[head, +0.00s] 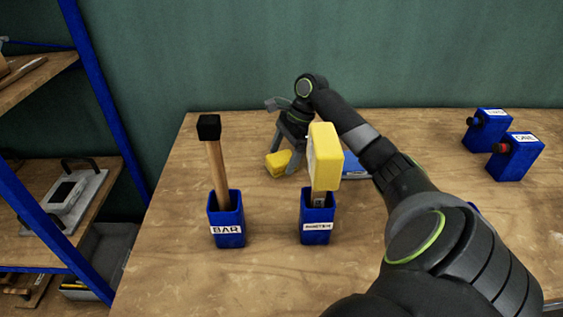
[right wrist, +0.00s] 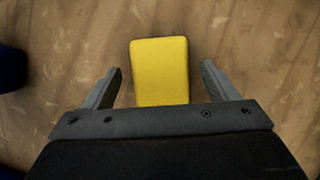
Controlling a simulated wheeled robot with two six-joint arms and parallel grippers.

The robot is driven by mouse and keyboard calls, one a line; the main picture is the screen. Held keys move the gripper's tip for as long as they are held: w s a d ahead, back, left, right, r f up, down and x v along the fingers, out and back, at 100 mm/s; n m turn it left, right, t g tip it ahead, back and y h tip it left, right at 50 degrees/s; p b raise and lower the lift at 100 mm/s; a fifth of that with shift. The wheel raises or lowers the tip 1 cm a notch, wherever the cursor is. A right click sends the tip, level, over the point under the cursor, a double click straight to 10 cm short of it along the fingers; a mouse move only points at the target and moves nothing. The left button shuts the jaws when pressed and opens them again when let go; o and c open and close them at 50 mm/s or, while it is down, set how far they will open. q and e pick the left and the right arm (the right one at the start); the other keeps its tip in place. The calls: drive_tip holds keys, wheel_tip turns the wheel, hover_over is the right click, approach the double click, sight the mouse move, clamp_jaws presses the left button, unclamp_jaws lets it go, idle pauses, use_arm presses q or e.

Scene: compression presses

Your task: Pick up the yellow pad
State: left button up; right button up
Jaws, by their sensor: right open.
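The yellow pad (head: 278,163) lies on the wooden table behind the two blue holders. It also shows in the right wrist view (right wrist: 160,70) as a plain yellow block, between my two fingers with gaps on both sides. My right gripper (head: 285,154) points down over the pad and is open. In the right wrist view its fingers (right wrist: 162,69) stand left and right of the pad's near part and do not appear to touch it. My left gripper is not in view.
Another blue holder (head: 317,220) holds a yellow-headed mallet (head: 325,155) in front of my right gripper. Two blue boxes (head: 516,158) stand at the right. A blue-framed shelf (head: 95,85) is at the left.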

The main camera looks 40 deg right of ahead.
sight(282, 157)
drive_tip(key=shift+x, duration=0.85)
drive_tip(key=c, duration=1.1)
wheel_tip(282, 157, up, 10)
drive_tip(key=shift+r+p, duration=0.1)
drive_tip(key=shift+p, duration=0.2)
